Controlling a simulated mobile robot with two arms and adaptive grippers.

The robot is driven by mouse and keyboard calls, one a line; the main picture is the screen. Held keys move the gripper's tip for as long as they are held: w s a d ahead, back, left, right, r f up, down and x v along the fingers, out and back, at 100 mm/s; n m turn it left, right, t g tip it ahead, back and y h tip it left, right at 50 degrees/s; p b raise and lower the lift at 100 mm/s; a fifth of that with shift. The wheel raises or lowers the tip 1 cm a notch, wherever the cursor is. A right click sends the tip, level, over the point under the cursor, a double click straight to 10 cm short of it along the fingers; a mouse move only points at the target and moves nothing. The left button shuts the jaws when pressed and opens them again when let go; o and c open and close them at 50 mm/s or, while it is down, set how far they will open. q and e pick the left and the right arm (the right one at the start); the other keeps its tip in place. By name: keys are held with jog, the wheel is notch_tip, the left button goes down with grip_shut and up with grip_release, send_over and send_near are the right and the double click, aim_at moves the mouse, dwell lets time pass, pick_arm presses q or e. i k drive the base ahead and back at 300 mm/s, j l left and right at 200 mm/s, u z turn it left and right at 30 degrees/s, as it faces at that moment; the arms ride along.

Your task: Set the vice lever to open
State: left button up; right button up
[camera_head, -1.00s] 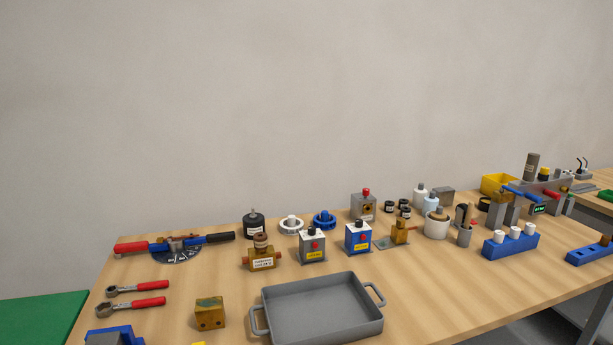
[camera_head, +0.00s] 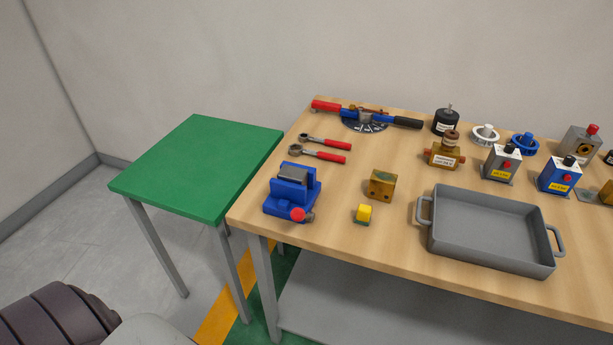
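A blue vice (camera_head: 292,189) with a grey block between its jaws stands at the front left corner of the wooden workbench. A lever with a red round knob (camera_head: 297,214) sits at its front, pointing toward me. I cannot tell from here which setting the lever is at. Neither of my grippers shows; only a dark, rounded part of my body is at the lower left edge.
A green table (camera_head: 200,165) stands left of the workbench (camera_head: 350,245). Near the vice are a yellow button (camera_head: 363,214), a brass block (camera_head: 382,184) and two red-handled wrenches (camera_head: 318,153). A grey tray (camera_head: 488,260) lies to the right.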

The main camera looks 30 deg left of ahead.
aim_at(298, 213)
jog(key=u, duration=0.95)
